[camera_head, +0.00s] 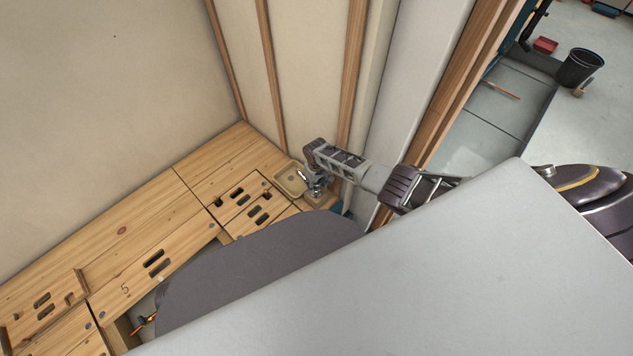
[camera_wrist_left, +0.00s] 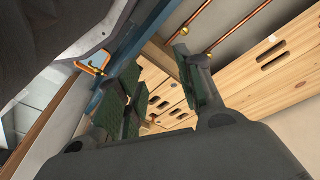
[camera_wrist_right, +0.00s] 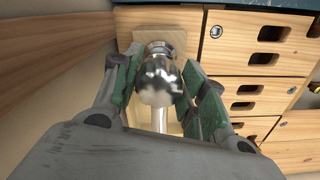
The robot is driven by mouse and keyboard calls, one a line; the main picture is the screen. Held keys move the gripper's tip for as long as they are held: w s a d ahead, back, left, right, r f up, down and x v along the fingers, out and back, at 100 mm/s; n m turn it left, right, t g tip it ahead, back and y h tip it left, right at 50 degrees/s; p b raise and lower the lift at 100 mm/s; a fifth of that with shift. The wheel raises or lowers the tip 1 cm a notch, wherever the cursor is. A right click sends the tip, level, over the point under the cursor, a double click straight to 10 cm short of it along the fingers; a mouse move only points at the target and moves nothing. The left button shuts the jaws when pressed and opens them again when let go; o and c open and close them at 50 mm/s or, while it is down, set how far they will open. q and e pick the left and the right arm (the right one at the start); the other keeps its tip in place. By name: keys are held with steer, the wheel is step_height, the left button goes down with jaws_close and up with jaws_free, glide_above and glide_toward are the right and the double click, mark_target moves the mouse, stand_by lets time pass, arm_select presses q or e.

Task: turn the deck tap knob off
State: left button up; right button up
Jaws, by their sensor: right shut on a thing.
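The deck tap's shiny metal knob (camera_wrist_right: 158,80) is in the middle of the right wrist view, on a small wooden block (camera_wrist_right: 172,42). My right gripper (camera_wrist_right: 161,68) has its green pads on both sides of the knob and is shut on it. In the head view my right gripper (camera_head: 316,186) comes down on the tap from the right, beside the small beige basin (camera_head: 290,181), and hides much of the tap. My left gripper (camera_wrist_left: 160,70) shows in its own wrist view, its green pads wide apart with nothing between them. It is not visible in the head view.
Wooden panels with dark slots (camera_head: 200,195) form the deck along the wall. The wall with wooden studs (camera_head: 268,60) stands close behind the tap. Copper pipes (camera_wrist_left: 250,22) and a blue beam (camera_wrist_left: 122,62) are near my left gripper.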

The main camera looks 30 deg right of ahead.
mark_target(316, 182)
steer(key=shift+m+p, duration=0.6)
steer(key=shift+m, duration=1)
arm_select(q)
steer(key=shift+s+a+f, duration=0.15)
steer(key=shift+s+f, duration=0.05)
steer(key=shift+f, duration=0.3)
steer(key=shift+s+a+f, duration=0.1)
steer(key=shift+s+f, duration=0.05)
steer(key=shift+f, duration=0.45)
arm_select(e)
steer(key=o, duration=1)
steer(key=shift+o, duration=0.2)
steer(key=shift+r, duration=0.2)
step_height(316, 182, up, 12)
steer(key=shift+f, duration=0.2)
